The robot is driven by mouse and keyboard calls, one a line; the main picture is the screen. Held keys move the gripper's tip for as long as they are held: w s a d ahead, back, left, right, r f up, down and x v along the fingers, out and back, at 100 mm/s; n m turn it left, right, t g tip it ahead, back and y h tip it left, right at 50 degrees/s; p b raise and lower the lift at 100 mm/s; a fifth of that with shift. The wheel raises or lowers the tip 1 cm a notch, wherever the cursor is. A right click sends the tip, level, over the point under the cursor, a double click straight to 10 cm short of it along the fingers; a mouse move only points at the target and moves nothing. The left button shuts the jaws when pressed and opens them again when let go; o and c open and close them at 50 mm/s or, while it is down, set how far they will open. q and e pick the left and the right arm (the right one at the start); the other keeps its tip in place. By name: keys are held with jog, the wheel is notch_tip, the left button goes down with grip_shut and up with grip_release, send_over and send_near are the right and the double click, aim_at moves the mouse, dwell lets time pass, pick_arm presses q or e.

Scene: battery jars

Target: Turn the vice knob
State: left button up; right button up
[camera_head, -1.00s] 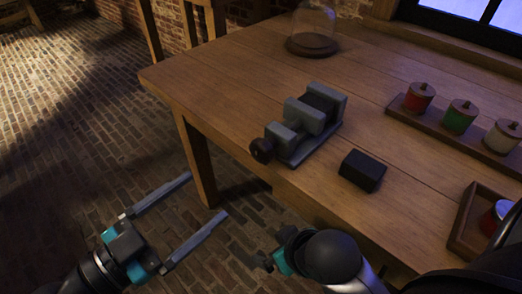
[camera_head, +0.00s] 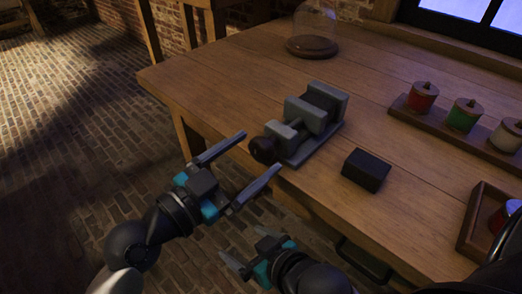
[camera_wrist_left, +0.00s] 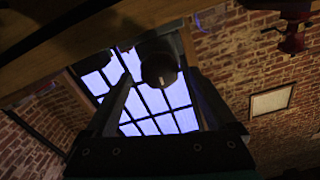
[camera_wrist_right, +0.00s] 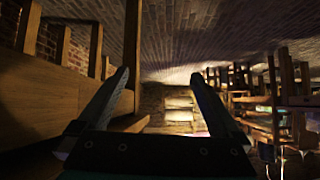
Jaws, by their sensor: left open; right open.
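The grey vice (camera_head: 312,117) sits on the table near its front edge. Its dark round knob (camera_head: 263,150) faces the edge. My left gripper (camera_head: 259,152) is open, its two fingers pointing toward the knob from the front left; they look just short of it. In the left wrist view the knob (camera_wrist_left: 159,70) shows ahead, between the open fingers (camera_wrist_left: 160,90). My right gripper (camera_head: 247,248) is open and empty, low in front of the table. In the right wrist view nothing lies between its fingers (camera_wrist_right: 160,80).
A black block (camera_head: 366,170) lies right of the vice on the wooden table (camera_head: 230,75). A rack (camera_head: 445,123) holds red, green and pale jars. A wooden tray (camera_head: 477,222) is at the right, and a glass dome (camera_head: 313,32) stands at the back.

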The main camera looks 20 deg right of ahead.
pick_arm(q)
jog(key=shift+b+x, duration=0.35)
jog(key=shift+x, duration=0.6)
jog(key=shift+w+d, duration=0.15)
jog(key=shift+d, duration=0.25)
pick_arm(e)
jog(key=shift+w+a+r+t+y, duration=0.2)
jog(key=shift+a+t+y, duration=0.1)
jog(key=shift+a+t, duration=0.25)
jog(key=shift+w+a+r+t+y, duration=0.1)
jog(key=shift+w+a+t+y, duration=0.15)
jog(key=shift+a+t, duration=0.25)
pick_arm(q)
jog(key=shift+c, duration=0.2)
